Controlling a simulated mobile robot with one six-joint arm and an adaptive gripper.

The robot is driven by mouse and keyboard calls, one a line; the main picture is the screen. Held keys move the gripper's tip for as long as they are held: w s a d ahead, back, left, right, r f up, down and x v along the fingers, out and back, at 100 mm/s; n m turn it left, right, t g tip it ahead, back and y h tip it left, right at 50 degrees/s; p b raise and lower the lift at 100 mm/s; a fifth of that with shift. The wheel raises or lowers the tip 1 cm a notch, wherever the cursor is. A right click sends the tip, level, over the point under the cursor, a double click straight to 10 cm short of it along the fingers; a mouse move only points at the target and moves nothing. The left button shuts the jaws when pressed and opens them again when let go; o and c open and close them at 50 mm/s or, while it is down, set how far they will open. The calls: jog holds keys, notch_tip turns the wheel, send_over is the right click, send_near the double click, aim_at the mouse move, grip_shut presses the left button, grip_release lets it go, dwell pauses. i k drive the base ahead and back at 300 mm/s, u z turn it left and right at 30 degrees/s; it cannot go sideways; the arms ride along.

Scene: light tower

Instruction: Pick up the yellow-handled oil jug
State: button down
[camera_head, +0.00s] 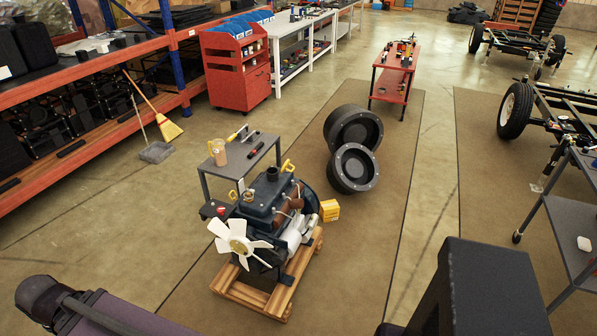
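A small tan, translucent jug (219,152) with a yellow handle on its left side stands upright near the left corner of a small grey table (236,163). The table stands behind a dark blue engine (262,205) with a white fan (238,245). My gripper cannot be made out in this view. Dark rounded parts show at the lower left edge, but no fingers are seen there.
The engine rests on a wooden pallet (283,296) in front of the table. Black wheel-like drums (355,168) stand to the right. A broom (150,105), dustpan (157,151) and orange shelving (92,147) are to the left. Floor left of the table is clear.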

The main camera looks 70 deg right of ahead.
aim_at(218, 144)
jog(key=z, duration=0.05)
jog(key=k, duration=1.5)
jog(key=z, duration=1.7)
jog(key=i, duration=1)
jog(key=u, duration=0.1)
